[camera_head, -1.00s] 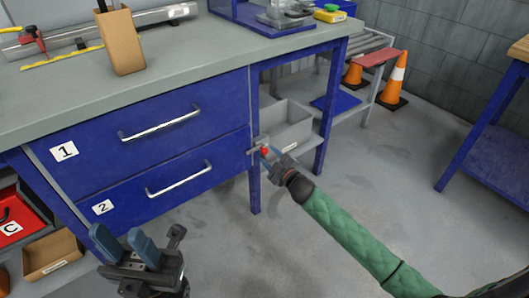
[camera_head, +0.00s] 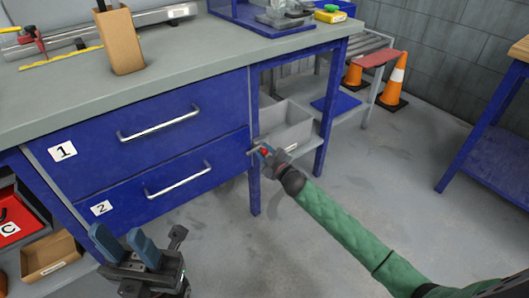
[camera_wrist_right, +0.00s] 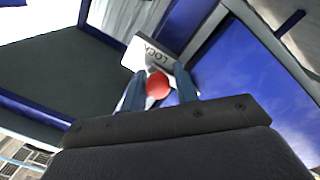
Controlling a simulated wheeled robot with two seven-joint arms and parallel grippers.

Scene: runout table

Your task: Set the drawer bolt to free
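The drawer bolt's red knob (camera_head: 265,152) is at the right edge of the blue drawer unit, at about the height of the lower drawer's top. In the right wrist view the red knob (camera_wrist_right: 158,85) lies between my right gripper's two blue fingers (camera_wrist_right: 160,88). A small gap shows beside it, so the fingers look open around it. Behind it is a pale plate (camera_wrist_right: 145,55) lettered "LOCK", seen upside down. In the head view my right gripper (camera_head: 267,156) partly hides the bolt. My left gripper (camera_head: 125,243) is open and empty, low in front of the drawers.
Drawer 1 (camera_head: 90,140) and drawer 2 (camera_head: 130,198) are both closed, with metal bar handles. Open floor (camera_head: 380,170) lies to the right.

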